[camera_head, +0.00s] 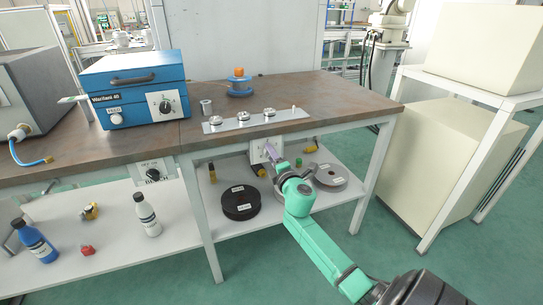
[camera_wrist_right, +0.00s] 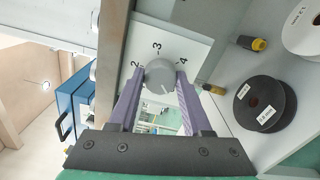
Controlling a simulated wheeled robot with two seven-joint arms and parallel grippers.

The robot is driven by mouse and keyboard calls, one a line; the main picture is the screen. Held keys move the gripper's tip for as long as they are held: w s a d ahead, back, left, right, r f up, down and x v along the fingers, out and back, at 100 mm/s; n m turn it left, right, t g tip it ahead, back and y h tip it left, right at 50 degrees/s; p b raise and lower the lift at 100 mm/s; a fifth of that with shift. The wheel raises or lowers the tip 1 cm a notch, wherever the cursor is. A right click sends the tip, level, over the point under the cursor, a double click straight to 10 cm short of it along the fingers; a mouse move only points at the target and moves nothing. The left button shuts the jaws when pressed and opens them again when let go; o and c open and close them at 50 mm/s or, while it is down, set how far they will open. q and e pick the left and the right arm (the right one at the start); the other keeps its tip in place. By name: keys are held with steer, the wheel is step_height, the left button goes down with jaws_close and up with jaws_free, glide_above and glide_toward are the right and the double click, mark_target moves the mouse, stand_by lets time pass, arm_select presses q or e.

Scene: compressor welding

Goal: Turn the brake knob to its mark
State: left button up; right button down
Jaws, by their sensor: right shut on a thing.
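A round grey knob (camera_wrist_right: 160,74) sits on a white panel (camera_wrist_right: 180,50) with the printed numbers 2, 3 and 4 around it. A pale pointer line shows on its face. My right gripper (camera_wrist_right: 160,88) is shut on it, with one purple finger on each side. In the head view my right gripper (camera_head: 271,153) is at the panel (camera_head: 257,151) under the workbench's front edge and hides the knob. I cannot read a brake label beside it. My left gripper is not in view.
Another dial panel (camera_head: 152,172) hangs under the bench further left. A blue welder box (camera_head: 135,88) and a metal plate with round parts (camera_head: 255,119) are on the bench top (camera_head: 330,99).

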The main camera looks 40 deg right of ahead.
steer(key=shift+c, duration=1.7)
jaws_free()
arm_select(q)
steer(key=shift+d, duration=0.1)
arm_select(e)
steer(key=v, duration=1.4)
steer(key=shift+s+a, duration=0.2)
steer(key=shift+s, duration=0.05)
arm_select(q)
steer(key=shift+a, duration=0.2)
